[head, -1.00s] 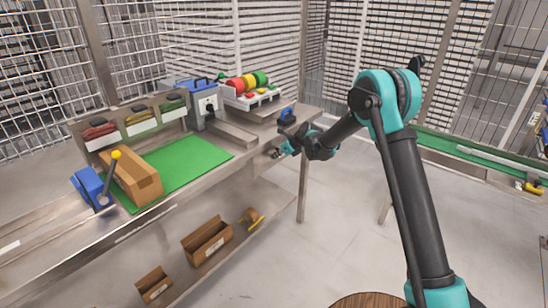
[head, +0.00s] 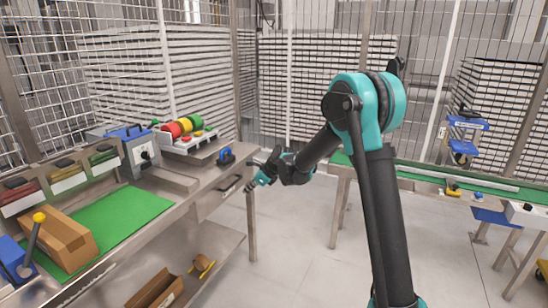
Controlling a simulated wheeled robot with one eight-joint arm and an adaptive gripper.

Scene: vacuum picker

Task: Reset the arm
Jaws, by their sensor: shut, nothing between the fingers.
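My gripper (head: 256,188) is at the end of my black and teal arm (head: 388,215), in the middle of the head view. It is shut and holds nothing. It appears just beyond the right end of the steel workbench (head: 185,212), around the height of its top. My arm stands up from the bottom of the view, bends at a large teal joint, and reaches down to the left. The fingertips are small in this view.
On the bench are a cardboard box (head: 62,240), a green mat (head: 118,222), a grey-blue device (head: 138,150), and a blue tape dispenser (head: 226,156). Cardboard boxes (head: 158,290) lie on the lower shelf. A green conveyor (head: 425,178) stands at the right. Open floor (head: 300,250) lies between.

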